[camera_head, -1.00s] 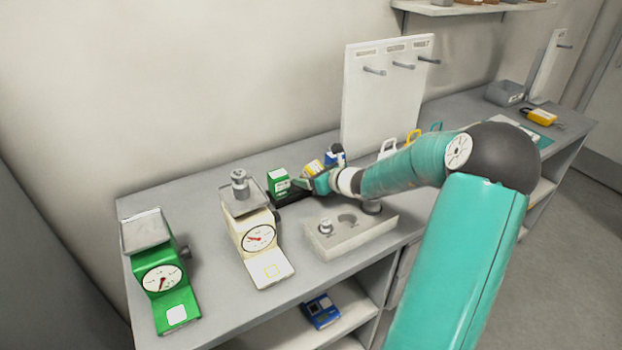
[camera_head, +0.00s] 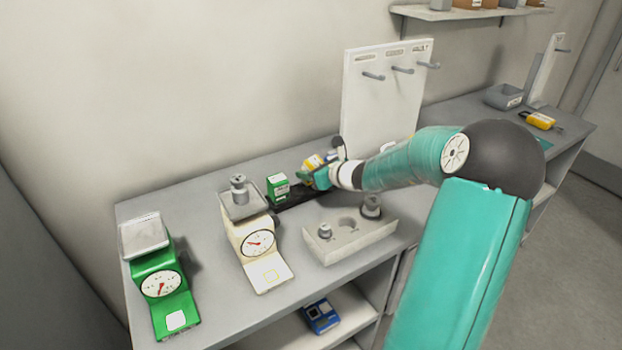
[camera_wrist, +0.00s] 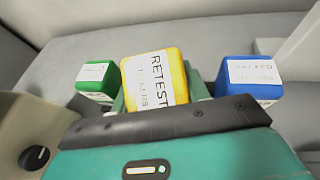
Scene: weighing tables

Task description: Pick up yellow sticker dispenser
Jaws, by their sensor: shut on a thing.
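The yellow sticker dispenser (camera_wrist: 155,80) has a white label reading "RETEST" and sits between my gripper's green fingers in the wrist view. In the head view the yellow dispenser (camera_head: 312,162) shows small at the end of my arm, above the dark tray (camera_head: 291,198). My gripper (camera_head: 309,176) is shut on it; its fingers (camera_wrist: 157,98) also show in the wrist view. A green dispenser (camera_head: 278,187) stands at the left of the tray, and it also shows in the wrist view (camera_wrist: 97,80). A blue dispenser (camera_wrist: 248,78) is to the right in the wrist view.
A cream dial scale (camera_head: 258,242) bearing a metal weight and a green dial scale (camera_head: 160,284) stand to the left. A weight block (camera_head: 345,240) lies in front of the tray. A white peg board (camera_head: 385,105) stands behind my arm.

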